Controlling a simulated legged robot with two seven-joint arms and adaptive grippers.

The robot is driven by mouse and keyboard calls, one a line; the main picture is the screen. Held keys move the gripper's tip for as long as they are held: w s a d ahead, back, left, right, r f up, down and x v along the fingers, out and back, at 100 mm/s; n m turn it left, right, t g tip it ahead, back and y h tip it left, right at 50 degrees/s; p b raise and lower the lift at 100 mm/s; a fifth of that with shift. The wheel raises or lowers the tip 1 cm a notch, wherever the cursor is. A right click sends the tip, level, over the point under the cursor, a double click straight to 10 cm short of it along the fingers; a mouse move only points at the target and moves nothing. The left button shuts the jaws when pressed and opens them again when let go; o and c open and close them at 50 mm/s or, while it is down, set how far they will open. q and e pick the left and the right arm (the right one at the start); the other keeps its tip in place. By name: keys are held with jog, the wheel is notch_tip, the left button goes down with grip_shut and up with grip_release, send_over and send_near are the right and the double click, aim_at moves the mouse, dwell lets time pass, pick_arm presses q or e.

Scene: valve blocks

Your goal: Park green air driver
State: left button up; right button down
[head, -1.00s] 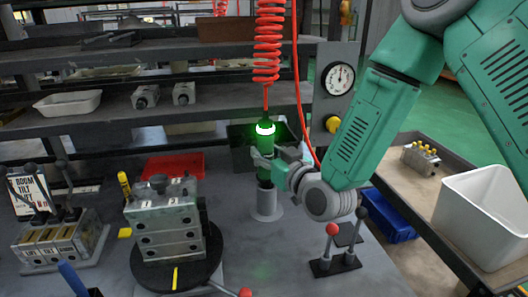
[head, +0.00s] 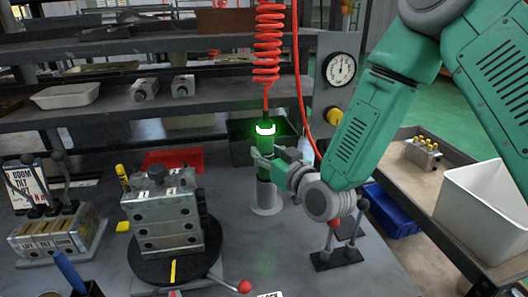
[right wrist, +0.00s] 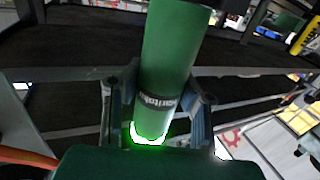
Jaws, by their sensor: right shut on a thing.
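The green air driver (head: 265,145) hangs upright below a red coiled hose (head: 268,45), with a glowing ring near its top. My right gripper (head: 262,158) is shut around its body. In the right wrist view the driver (right wrist: 172,50) lies between the two fingers (right wrist: 158,115), with the glowing ring beside them. Below the driver in the head view stands a grey cylindrical holder (head: 267,196) on the bench. The driver's lower end is at the holder's top; I cannot tell how deep it sits. My left gripper is not in view.
A valve block (head: 163,220) stands on a black turntable to the left, with a red-knobbed lever (head: 243,287) in front. A lever stand (head: 336,258) is to the right. A red tray (head: 172,160) lies behind. A white bin (head: 485,210) stands at the far right.

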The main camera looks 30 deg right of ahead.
aim_at(267, 113)
jog(key=c, duration=1.2)
grip_release()
jog(key=shift+o, duration=0.2)
jog(key=shift+a, duration=0.1)
jog(key=shift+f, duration=0.1)
notch_tip(267, 113, up, 9)
jog(key=shift+r, duration=0.55)
